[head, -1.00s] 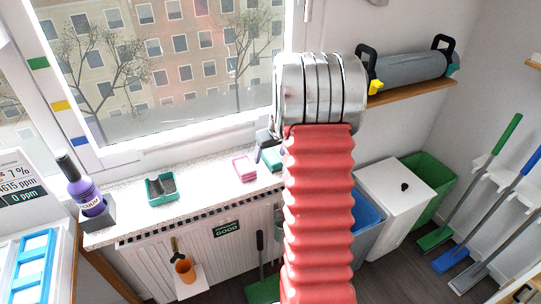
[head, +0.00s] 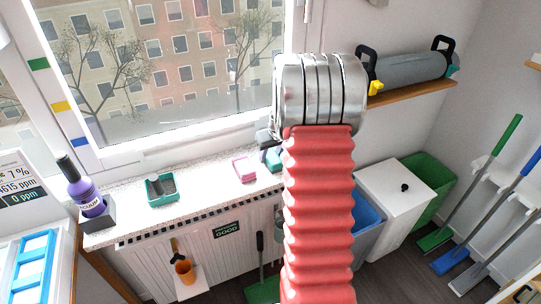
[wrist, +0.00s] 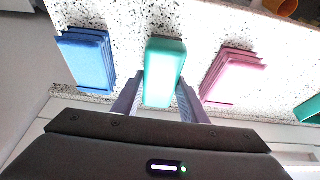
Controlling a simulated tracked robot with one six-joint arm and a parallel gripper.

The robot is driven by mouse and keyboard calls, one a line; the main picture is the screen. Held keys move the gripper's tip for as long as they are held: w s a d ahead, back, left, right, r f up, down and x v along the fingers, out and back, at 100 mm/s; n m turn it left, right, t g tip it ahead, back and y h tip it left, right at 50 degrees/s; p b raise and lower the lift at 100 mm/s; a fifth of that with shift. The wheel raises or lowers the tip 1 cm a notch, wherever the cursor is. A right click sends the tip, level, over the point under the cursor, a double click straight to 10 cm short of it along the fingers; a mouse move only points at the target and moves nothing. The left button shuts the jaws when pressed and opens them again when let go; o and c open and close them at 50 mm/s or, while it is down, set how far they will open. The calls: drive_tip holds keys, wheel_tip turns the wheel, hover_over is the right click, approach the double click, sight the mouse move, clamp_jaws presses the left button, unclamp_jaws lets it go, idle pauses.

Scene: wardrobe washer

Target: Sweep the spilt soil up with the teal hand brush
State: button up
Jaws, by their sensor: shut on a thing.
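The teal hand brush (wrist: 165,72) shows in the wrist view as a teal block between my two fingers. My gripper (wrist: 158,90) is shut on it, over the speckled sill (wrist: 130,18). In the head view a teal piece (head: 273,158) shows on the sill just left of my red arm, which hides most of that spot. I cannot make out spilt soil in either view.
A blue stack (wrist: 86,62) lies left of the brush and a pink stack (wrist: 234,75) right of it, both close. On the sill are a teal tray (head: 150,192) and a purple bottle (head: 88,195).

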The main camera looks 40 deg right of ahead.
sight(271, 154)
drive_tip(key=shift+r, duration=3)
drive_tip(key=shift+s, duration=0.1)
